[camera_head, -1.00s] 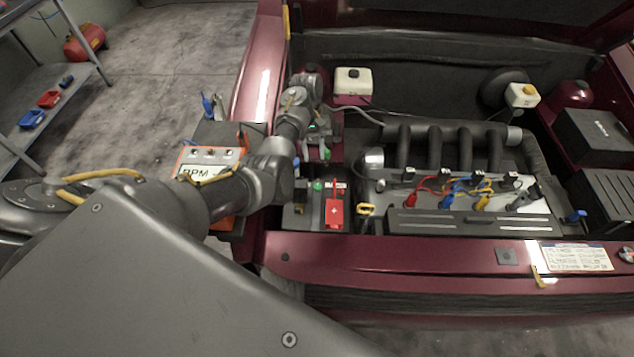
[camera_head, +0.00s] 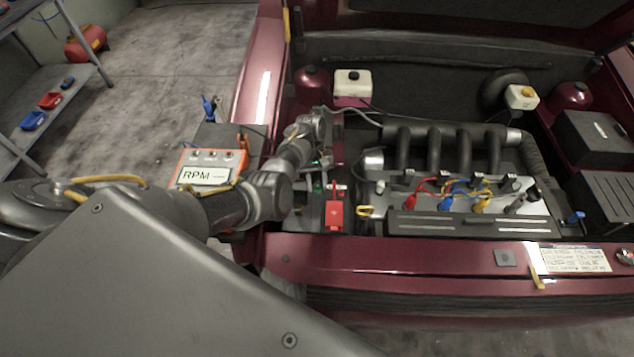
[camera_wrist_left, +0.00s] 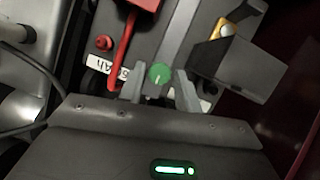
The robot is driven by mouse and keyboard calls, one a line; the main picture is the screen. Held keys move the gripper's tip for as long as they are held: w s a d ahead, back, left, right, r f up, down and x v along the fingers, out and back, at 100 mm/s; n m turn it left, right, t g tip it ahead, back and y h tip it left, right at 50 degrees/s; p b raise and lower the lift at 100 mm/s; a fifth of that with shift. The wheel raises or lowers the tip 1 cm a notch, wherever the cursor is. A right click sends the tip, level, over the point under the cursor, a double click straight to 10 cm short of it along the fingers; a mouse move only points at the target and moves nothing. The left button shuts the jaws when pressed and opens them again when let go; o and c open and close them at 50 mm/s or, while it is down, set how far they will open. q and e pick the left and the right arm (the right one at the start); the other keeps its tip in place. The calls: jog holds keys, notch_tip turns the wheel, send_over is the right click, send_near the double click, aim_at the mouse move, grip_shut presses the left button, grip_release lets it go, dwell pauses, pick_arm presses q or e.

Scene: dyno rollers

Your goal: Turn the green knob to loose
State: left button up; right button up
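The green knob (camera_wrist_left: 160,74) is a small round cap with a pale line on it, on the battery top in the left wrist view. My left gripper (camera_wrist_left: 161,88) is open, with one finger on each side of the knob and a gap visible on both sides. In the head view the gripper (camera_head: 322,165) is over the battery area, largely hidden by my wrist. A bit of green shows below it there. The battery's red terminal cover (camera_head: 334,214) is close by; it also shows in the left wrist view (camera_wrist_left: 143,5). My right gripper is not in view.
The engine (camera_head: 445,150) with several coloured leads fills the bay to the right. An orange RPM meter (camera_head: 207,172) stands left of the fender. A grey clamp block (camera_wrist_left: 240,70) and a red post (camera_wrist_left: 103,43) are near the fingers.

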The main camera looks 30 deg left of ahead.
pick_arm(q)
jog(key=c, duration=0.7)
